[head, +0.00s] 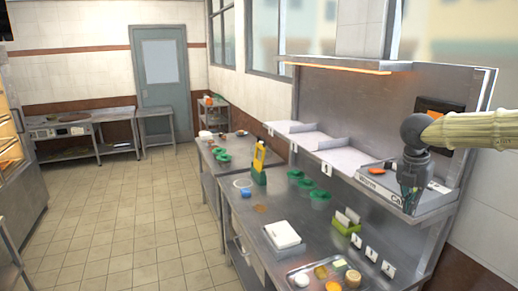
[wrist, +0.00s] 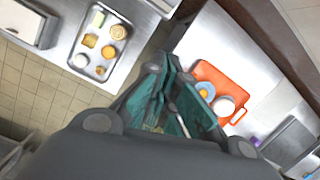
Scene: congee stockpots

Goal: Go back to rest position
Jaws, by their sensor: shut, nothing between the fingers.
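My gripper (head: 408,203) hangs at the end of my pale, ribbed arm at the right of the head view, in front of the steel shelf. In the wrist view my gripper (wrist: 165,88) shows its teal-green fingers brought together, with nothing held between them. It is apart from the counter and the trays. No stockpot shows in either view.
A steel counter (head: 262,238) runs below, with a food tray (head: 312,280), a white box (head: 283,234) and green containers. A shelf (head: 315,141) runs along the wall. The wrist view shows an orange tray (wrist: 205,69) with bowls. The tiled floor (head: 125,225) at left is clear.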

